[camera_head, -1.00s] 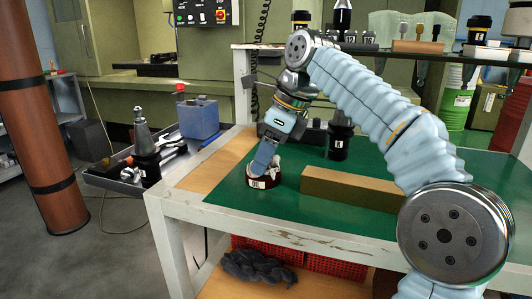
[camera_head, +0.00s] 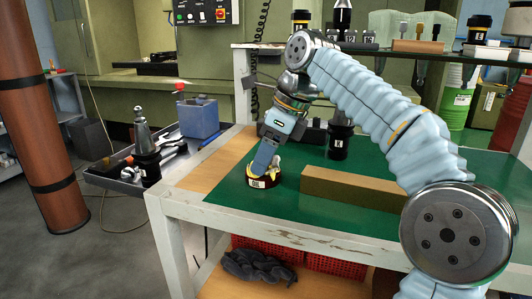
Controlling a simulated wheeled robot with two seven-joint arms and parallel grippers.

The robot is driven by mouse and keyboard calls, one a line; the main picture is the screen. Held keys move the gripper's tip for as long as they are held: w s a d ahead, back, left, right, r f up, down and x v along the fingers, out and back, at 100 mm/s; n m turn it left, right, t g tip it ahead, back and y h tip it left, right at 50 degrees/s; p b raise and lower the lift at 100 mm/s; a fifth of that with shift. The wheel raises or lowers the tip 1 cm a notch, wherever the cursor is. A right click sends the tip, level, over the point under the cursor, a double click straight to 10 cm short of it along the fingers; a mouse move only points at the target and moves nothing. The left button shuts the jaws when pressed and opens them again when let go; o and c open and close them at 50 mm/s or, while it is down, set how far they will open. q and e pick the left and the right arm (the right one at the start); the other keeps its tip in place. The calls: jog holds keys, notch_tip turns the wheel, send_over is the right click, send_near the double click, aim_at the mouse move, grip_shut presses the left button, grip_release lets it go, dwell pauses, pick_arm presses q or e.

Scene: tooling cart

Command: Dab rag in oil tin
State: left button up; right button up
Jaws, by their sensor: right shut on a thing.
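The oil tin (camera_head: 263,183) is a low dark round tin with a white label. It stands on the green mat (camera_head: 225,186) near the left end of the cart top. My right gripper (camera_head: 261,168) reaches down into the tin's mouth from above. It is shut on the rag (camera_head: 277,167), a small crumpled cloth, pale with yellowish patches, showing at the tin's rim. The fingertips and the rag's lower part are hidden inside the tin. My left gripper is not in view.
A long brown block (camera_head: 350,187) lies right of the tin. A black tool holder (camera_head: 340,142) stands behind it. A side tray (camera_head: 112,177) with tools and a blue container (camera_head: 199,118) are at left. A dark cloth (camera_head: 258,267) lies on the lower shelf.

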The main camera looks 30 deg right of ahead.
jog(key=shift+f, duration=0.1)
dwell(0.4)
notch_tip(320, 180, up, 3)
jog(key=p, duration=0.3)
jog(key=shift+r, duration=2.1)
